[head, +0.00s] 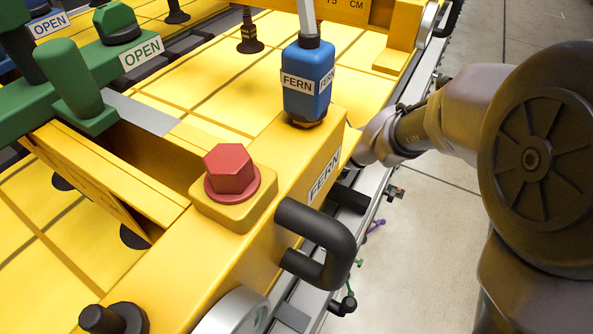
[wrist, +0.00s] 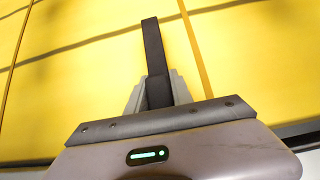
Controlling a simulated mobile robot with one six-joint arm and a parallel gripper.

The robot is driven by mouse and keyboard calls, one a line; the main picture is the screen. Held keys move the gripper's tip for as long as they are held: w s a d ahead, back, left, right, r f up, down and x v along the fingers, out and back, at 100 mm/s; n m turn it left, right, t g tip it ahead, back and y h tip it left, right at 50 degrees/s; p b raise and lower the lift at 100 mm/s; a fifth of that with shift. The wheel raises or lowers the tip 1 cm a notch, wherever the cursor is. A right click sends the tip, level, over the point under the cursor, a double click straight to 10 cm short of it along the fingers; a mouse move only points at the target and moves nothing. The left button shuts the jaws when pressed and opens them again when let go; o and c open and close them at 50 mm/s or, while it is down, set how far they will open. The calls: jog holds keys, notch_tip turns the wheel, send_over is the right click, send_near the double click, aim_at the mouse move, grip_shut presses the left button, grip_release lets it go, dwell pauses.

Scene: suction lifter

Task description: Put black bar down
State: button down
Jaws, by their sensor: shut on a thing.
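The black bar (wrist: 152,45) is a slim dark strip in the wrist view. It sticks out from between the grey fingers of my gripper (wrist: 157,88), which is shut on its near end. Yellow panel surface (wrist: 240,60) shows behind the bar; I cannot tell whether the bar touches it. In the head view my wrist reaches in from the right, behind the yellow beam labelled FERN (head: 325,165). The beam hides my gripper's fingers and the held bar there.
A red hexagonal knob (head: 231,170) and a blue FERN block (head: 308,82) stand on the beam. A thick black handle (head: 325,240) juts from its side. A green lever labelled OPEN (head: 80,90) is at left. Bare floor (head: 430,240) shows at right.

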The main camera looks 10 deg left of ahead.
jog(key=shift+f+b, duration=0.45)
jog(key=shift+f, duration=0.05)
jog(key=c, duration=1.1)
grip_release()
jog(key=shift+r, duration=0.15)
jog(key=shift+s+d+r+p, duration=0.1)
jog(key=shift+d+r+p, duration=0.2)
jog(key=shift+r+p, duration=0.3)
jog(key=shift+d+r+p, duration=0.25)
jog(key=shift+r+p, duration=0.25)
jog(key=shift+r, duration=0.15)
jog(key=p+v, duration=0.4)
jog(key=v, duration=0.6)
jog(key=shift+s+d+f, duration=0.1)
jog(key=shift+d, duration=0.05)
jog(key=s+d+r+n+t+h, duration=0.1)
jog(key=s+d+n+h, duration=0.1)
jog(key=s+n, duration=0.3)
jog(key=s+d+r+n+t+h, duration=0.1)
jog(key=s+d+r+n+h, duration=0.1)
jog(key=s+d+n, duration=0.3)
jog(key=s+d+r+n+h, duration=0.2)
jog(key=s+d+n, duration=0.2)
jog(key=s+n, duration=0.2)
jog(key=shift+s+r+n+t+h, duration=0.2)
jog(key=shift+s+n+t+h, duration=0.15)
jog(key=shift+n, duration=0.45)
